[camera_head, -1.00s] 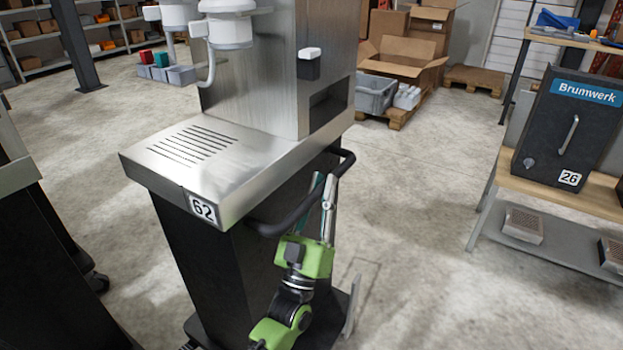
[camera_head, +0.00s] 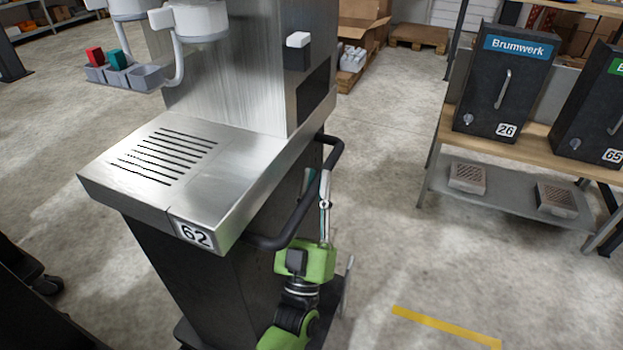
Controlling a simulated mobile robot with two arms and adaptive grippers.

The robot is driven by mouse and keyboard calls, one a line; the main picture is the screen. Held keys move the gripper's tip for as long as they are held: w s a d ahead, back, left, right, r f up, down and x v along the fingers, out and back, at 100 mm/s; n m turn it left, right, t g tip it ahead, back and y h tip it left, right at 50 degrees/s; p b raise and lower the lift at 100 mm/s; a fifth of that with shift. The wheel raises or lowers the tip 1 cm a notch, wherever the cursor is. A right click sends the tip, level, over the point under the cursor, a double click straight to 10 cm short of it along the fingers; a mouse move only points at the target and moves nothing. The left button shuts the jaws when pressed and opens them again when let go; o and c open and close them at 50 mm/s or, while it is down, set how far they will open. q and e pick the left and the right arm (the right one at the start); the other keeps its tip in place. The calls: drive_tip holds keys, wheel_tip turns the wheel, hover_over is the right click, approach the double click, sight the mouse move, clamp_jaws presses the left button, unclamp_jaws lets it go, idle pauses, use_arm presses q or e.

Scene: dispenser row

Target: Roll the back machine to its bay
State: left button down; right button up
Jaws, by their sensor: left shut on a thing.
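The machine numbered 62 (camera_head: 195,190) is a steel dispenser on a dark wheeled pedestal and fills the left and middle of the head view. It stands upright. A black bar handle (camera_head: 296,214) runs along its right side. My left gripper (camera_head: 318,184), on a green wrist, is shut on this handle; the fingers partly overlap the bar. My right gripper is not in view. A yellow floor line (camera_head: 445,327) shows at the lower right. I cannot tell whether it marks a bay.
A wooden-topped bench (camera_head: 540,140) with dark Brumwerk box 26 (camera_head: 500,85) and box 65 (camera_head: 595,110) stands at the right. Another dark wheeled base (camera_head: 40,310) is at the lower left. Cartons (camera_head: 360,30) stand behind. Floor between machine and bench is clear.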

use_arm(q)
drive_tip(key=shift+s+d, duration=0.1)
drive_tip(key=shift+d, duration=0.25)
drive_tip(key=c, duration=2)
unclamp_jaws()
drive_tip(key=shift+d, duration=0.1)
drive_tip(key=shift+o, duration=0.2)
drive_tip(key=shift+s+f, duration=0.1)
drive_tip(key=shift+f, duration=0.05)
drive_tip(key=v, duration=1.1)
drive_tip(key=shift+s+f, duration=0.15)
drive_tip(key=shift+s, duration=0.1)
